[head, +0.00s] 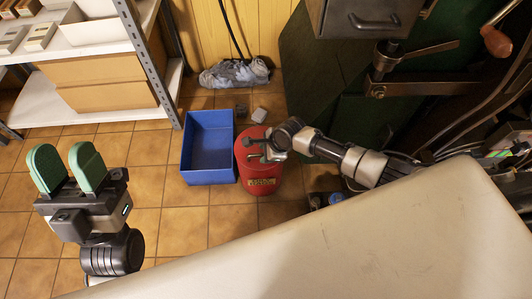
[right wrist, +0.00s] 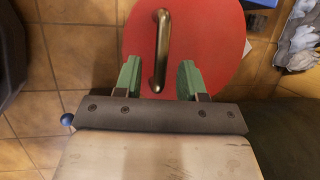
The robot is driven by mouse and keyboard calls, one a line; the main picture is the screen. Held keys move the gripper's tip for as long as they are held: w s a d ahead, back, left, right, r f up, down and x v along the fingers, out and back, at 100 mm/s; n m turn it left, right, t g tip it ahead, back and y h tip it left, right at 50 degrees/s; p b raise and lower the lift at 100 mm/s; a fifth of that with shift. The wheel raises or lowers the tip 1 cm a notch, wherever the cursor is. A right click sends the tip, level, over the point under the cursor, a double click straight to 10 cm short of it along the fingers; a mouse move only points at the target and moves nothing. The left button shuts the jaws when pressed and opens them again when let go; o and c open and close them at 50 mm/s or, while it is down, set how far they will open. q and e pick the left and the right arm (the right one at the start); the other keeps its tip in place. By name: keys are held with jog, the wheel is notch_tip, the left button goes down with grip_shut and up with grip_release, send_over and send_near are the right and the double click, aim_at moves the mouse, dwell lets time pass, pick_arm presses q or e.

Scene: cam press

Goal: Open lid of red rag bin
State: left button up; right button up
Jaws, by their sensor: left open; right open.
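The red rag bin (head: 262,186) stands on the tiled floor, with a yellowish label on its front. Its round red lid (right wrist: 215,40) fills the top of the right wrist view, with a metal bar handle (right wrist: 161,50) on it. My right gripper (right wrist: 160,78) is open over the lid. Its green fingers are on either side of the handle's near end, apart from it. In the head view my right arm partly hides the bin's top. My left gripper (head: 67,165) is open and empty at the left, far from the bin.
A blue open box (head: 208,150) stands close to the bin's left. A white shelf (head: 85,110) with cardboard boxes is at the upper left. Grey rags (head: 234,74) lie by the back wall. Dark green machinery (head: 330,75) fills the right side. Tiled floor is free at the left.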

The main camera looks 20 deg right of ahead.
dwell(0.3)
grip_shut()
